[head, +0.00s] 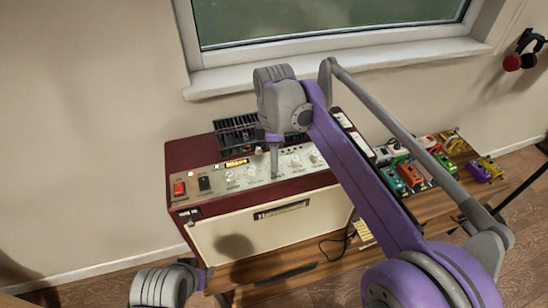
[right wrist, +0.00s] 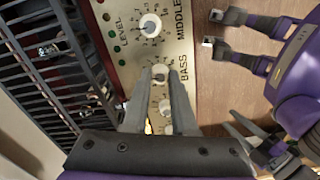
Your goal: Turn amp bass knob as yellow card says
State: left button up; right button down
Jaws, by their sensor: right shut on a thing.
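The amp (head: 275,221), dark red with a cream front, stands on the wooden bench. My right gripper (head: 274,160) reaches down to its knob panel. In the right wrist view my right gripper (right wrist: 161,80) is shut on the bass knob (right wrist: 160,71), one finger on each side. The BASS label is beside it; the knob's pointer is too small to read. A pale yellow card (head: 364,232) lies by the amp's right side, partly hidden by my arm; its writing is unreadable. My left arm is low at the left in the head view, and its finger gap is unclear.
The middle knob (right wrist: 150,25) is close to the bass knob, and another knob (right wrist: 165,106) lies on its other side. A black rack (head: 240,130) stands behind the panel. Colourful pedals (head: 411,175) sit on the bench at the right. A window sill (head: 340,68) runs above.

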pick_arm(q)
jog(key=shift+r, duration=0.15)
pick_arm(e)
jog(key=shift+m, duration=0.3)
jog(key=m+p, duration=0.1)
jog(key=m, duration=0.3)
jog(key=shift+r+m, duration=0.1)
jog(key=shift+m, duration=0.2)
jog(key=m+p, duration=0.1)
jog(key=m, duration=0.5)
jog(key=shift+p, duration=0.35)
jog(key=m, duration=0.6)
jog(key=shift+m+p, duration=0.4)
pick_arm(q)
jog(key=r, duration=0.1)
jog(key=w+r, duration=0.1)
jog(key=r, duration=0.2)
jog(key=shift+w+r, duration=0.25)
jog(key=shift+r, duration=0.15)
pick_arm(e)
jog(key=m, duration=0.5)
jog(key=shift+m, duration=0.4)
jog(key=c, duration=0.7)
grip_release()
